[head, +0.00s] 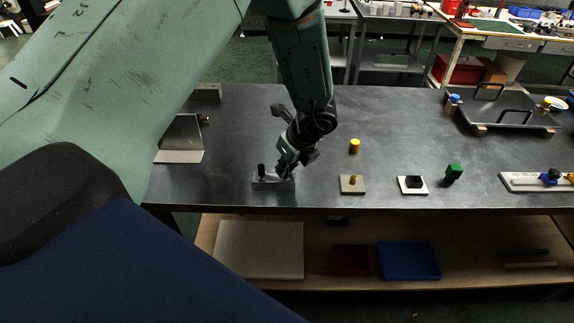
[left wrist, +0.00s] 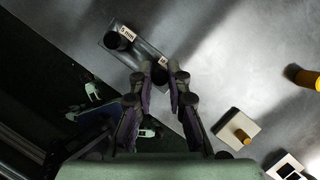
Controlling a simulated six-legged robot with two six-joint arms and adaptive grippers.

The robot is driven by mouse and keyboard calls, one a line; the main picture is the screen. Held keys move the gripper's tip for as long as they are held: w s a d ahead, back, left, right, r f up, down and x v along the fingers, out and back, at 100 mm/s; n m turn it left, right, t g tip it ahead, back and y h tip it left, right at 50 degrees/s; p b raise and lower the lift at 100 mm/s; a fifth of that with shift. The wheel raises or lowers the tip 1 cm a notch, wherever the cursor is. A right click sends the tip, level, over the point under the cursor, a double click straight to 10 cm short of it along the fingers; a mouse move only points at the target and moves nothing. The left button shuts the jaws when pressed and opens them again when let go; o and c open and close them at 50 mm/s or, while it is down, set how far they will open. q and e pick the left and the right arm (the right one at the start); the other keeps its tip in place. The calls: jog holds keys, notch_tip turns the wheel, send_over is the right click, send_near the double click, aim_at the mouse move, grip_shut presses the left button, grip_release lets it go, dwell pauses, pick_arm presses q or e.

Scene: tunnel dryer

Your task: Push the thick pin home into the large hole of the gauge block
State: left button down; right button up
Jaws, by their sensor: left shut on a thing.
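The gauge block (head: 270,184) is a low grey block near the front edge of the table. In the left wrist view the block (left wrist: 147,54) carries white labels, one reading 5 mm. A dark pin with a round head (head: 262,169) stands upright at the block's left end; its head (left wrist: 122,33) also shows beside the 5 mm label. My left gripper (head: 286,172) points down at the block's right end. In the left wrist view its fingertips (left wrist: 161,72) are closed around a dark round head, apparently the thick pin, mostly hidden. I cannot tell how deep it sits. My right gripper is not in view.
A metal bracket (head: 180,140) stands left. The table's middle is clear.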

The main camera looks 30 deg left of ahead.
pick_arm(q)
jog(key=c, duration=1.2)
grip_release()
jog(key=shift+r, duration=0.1)
jog(key=v, duration=1.1)
jog(key=shift+s+d+r, duration=0.1)
jog(key=shift+d+r, duration=0.1)
jog(key=shift+r, duration=0.15)
